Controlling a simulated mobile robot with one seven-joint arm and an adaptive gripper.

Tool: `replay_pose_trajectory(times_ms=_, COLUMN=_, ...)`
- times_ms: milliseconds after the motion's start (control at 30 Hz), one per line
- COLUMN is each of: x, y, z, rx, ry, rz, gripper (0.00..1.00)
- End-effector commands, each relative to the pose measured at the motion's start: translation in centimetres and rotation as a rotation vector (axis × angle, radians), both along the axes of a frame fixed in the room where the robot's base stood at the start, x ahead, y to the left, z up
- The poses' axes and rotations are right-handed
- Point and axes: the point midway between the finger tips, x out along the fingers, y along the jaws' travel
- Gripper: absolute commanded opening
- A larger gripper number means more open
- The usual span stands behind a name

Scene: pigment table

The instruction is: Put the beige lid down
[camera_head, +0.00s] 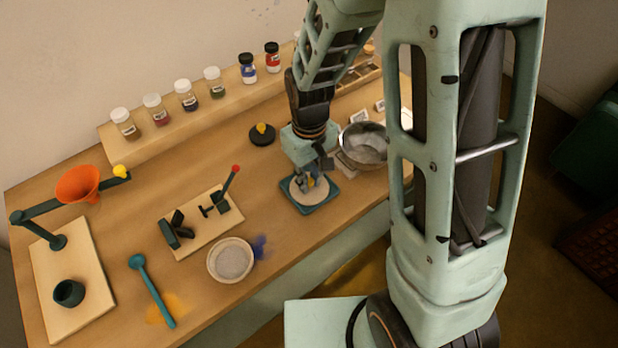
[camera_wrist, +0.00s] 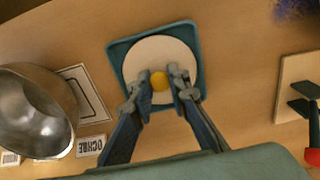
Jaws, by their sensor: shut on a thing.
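The beige lid (camera_wrist: 158,48) is a flat round disc with a yellow knob (camera_wrist: 159,82) at its middle. My gripper (camera_wrist: 168,84) is shut on the knob, one finger on each side. The lid is over a square teal tray (camera_wrist: 196,32), inside its rim in the wrist view. In the head view the lid (camera_head: 312,199) appears level on the teal tray (camera_head: 334,190), with my gripper (camera_head: 309,183) above it. I cannot tell whether the lid's underside touches the tray. My fingers hide part of the lid.
A metal bowl (camera_head: 365,148) stands close behind the tray, right of my gripper. A black lid with a yellow knob (camera_head: 262,134) lies further back. A white bowl (camera_head: 230,260) and a board with a red-tipped lever (camera_head: 205,236) are to the left. Jars line the back shelf.

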Motion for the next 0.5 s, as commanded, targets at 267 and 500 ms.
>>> replay_pose_trajectory(times_ms=267, x=-0.02, y=-0.01, z=-0.11, rx=-0.001, ry=0.001, rz=0.0, gripper=0.33)
replay_pose_trajectory(times_ms=500, x=-0.02, y=-0.01, z=0.11, rx=-0.001, ry=0.001, rz=0.0, gripper=0.33)
